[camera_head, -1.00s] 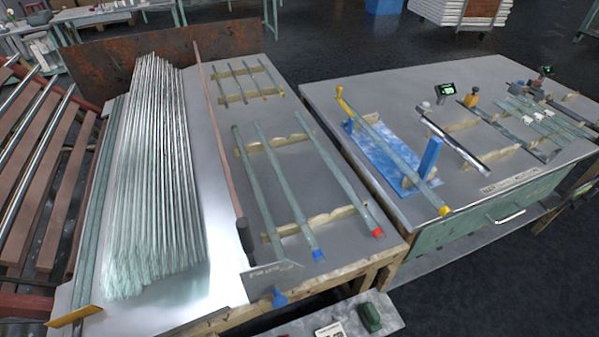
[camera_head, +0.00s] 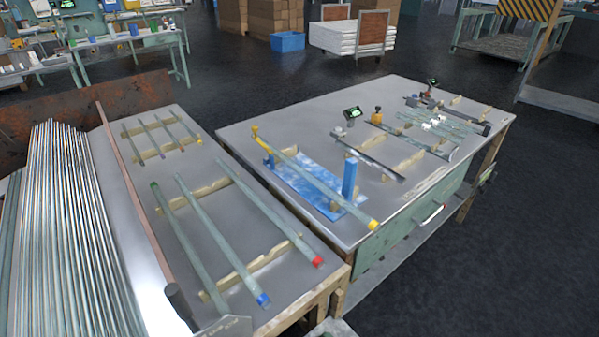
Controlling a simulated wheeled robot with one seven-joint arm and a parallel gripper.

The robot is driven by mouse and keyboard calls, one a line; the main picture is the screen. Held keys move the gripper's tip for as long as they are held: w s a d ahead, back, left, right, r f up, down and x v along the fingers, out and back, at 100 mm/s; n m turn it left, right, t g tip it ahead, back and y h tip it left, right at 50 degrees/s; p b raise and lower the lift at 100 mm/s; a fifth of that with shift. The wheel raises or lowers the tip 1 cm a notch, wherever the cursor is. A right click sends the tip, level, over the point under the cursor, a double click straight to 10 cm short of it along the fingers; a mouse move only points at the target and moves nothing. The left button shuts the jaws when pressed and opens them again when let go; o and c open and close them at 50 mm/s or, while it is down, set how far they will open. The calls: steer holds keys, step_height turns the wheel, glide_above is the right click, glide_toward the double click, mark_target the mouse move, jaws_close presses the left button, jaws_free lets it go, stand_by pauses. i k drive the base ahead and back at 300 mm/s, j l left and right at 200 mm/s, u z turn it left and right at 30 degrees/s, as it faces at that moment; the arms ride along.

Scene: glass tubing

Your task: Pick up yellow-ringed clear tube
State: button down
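The yellow-ringed clear tube (camera_head: 312,176) lies on the right-hand table. It has a yellow band at its near right end and a yellow fitting at its far left end. It rests across blue uprights on a blue and white base (camera_head: 290,182), raised above the tabletop and sloping in the picture from upper left to lower right. My gripper is not in view.
The left table holds a red-ended tube (camera_head: 275,220), a blue-ended tube (camera_head: 222,242) and a green-ended tube on wooden racks, beside a large bundle of rods (camera_head: 68,230). Other tubes and small devices occupy the right table (camera_head: 240,135). Dark floor (camera_head: 500,225) is open at right.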

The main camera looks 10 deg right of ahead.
mark_target(373, 225)
steer(key=i+l+z, duration=0.1)
steer(key=i, duration=0.55)
steer(key=i+l, duration=0.2)
steer(key=i, duration=0.45)
steer(key=l+z, duration=0.05)
